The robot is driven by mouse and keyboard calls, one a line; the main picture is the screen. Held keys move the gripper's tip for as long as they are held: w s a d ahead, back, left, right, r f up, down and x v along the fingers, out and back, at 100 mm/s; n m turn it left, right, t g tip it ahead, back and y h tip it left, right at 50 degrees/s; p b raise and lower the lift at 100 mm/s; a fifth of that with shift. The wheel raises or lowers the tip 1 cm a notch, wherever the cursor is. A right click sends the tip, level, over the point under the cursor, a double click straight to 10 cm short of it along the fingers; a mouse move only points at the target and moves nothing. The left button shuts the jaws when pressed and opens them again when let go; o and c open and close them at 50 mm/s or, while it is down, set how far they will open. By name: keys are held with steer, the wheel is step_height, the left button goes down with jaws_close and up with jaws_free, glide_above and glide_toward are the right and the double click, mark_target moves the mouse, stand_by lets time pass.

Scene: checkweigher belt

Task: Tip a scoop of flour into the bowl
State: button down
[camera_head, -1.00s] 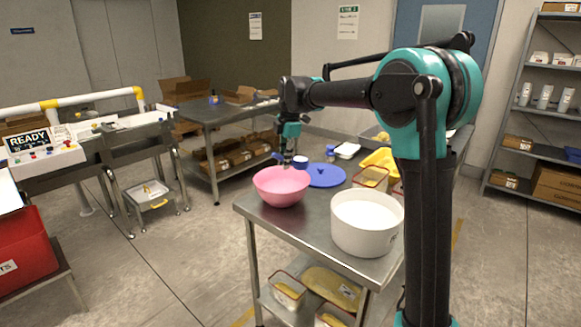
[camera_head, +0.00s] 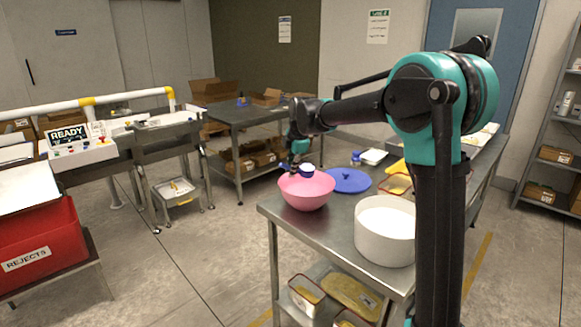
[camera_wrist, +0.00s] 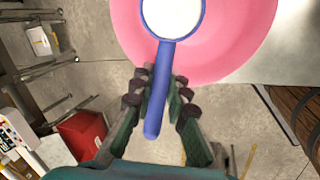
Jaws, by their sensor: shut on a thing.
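The pink bowl (camera_head: 306,192) stands at the near left corner of the steel table. My gripper (camera_wrist: 160,88) is shut on the blue handle of a scoop (camera_wrist: 164,62). The scoop's round cup lies over the bowl (camera_wrist: 238,50) in the wrist view and is full of white flour (camera_wrist: 172,16); it looks level. In the head view the scoop (camera_head: 307,169) shows small above the bowl's far rim. The white tub (camera_head: 384,240) on the table holds more flour (camera_head: 386,217).
A blue round lid (camera_head: 348,180) lies behind the bowl. The red rejects bin (camera_head: 40,245) is at the left, away from the table.

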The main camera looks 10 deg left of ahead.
steer(key=t+y, duration=0.2)
steer(key=t, duration=0.1)
steer(key=s+f+t+y, duration=0.1)
steer(key=t+y, duration=0.2)
steer(key=d+t+y, duration=0.1)
steer(key=t+y, duration=0.1)
steer(key=t, duration=0.1)
steer(key=shift+s+d+f+t+y, duration=0.1)
steer(key=shift+s+f+t+y, duration=0.2)
steer(key=shift+f+y, duration=0.1)
steer(key=shift+t, duration=0.3)
stand_by(0.7)
